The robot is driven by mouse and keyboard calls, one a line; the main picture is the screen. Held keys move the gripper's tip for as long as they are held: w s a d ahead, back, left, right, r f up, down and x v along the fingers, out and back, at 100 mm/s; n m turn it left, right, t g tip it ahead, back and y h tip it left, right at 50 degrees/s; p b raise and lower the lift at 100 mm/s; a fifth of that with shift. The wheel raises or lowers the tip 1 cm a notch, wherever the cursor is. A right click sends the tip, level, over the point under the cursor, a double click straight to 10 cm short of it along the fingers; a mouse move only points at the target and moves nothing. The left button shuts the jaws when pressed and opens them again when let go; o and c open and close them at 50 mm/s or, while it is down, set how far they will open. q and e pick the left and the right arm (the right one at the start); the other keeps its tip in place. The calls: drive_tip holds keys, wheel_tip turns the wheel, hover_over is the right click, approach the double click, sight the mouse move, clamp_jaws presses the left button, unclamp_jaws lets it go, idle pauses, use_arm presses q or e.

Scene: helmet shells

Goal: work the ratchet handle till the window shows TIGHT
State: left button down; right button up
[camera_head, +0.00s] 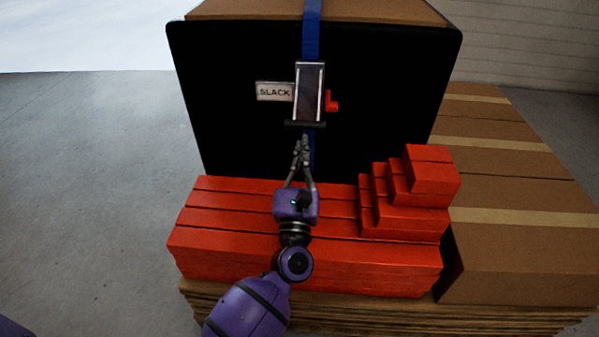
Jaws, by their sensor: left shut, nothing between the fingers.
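The ratchet (309,92) is mounted on a blue strap (312,38) against a large black panel (230,100). Its dark handle bar (305,124) crosses the lower end of the ratchet. The window (274,92) to the left of the ratchet reads SLACK. A small red lever (332,102) sticks out on the ratchet's right side. My left gripper (302,142) points up just below the handle bar, with its fingers together and nothing between them. I cannot tell whether the fingertips touch the bar. The gripper hides part of the lower strap. My right gripper is not in view.
Red boxes (225,222) lie in a low stack in front of the panel, with smaller red boxes (432,170) stepped up at the right. Cardboard boxes (520,225) stand at the right, on a pallet (330,312). The grey floor (80,190) at the left is clear.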

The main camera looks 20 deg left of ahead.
use_arm(q)
drive_tip(key=r, duration=0.1)
drive_tip(key=s+r, duration=0.1)
drive_tip(key=r+p, duration=0.1)
drive_tip(key=shift+s+d+r, duration=0.15)
drive_tip(key=shift+s+d, duration=0.1)
drive_tip(key=shift+s, duration=0.1)
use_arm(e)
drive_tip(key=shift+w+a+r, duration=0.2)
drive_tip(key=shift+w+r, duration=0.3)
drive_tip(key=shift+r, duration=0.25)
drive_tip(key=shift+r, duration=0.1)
use_arm(q)
drive_tip(key=s+r+g+p, duration=0.1)
drive_tip(key=p, duration=0.4)
drive_tip(key=shift+d+r, duration=0.1)
drive_tip(key=shift+d, duration=0.05)
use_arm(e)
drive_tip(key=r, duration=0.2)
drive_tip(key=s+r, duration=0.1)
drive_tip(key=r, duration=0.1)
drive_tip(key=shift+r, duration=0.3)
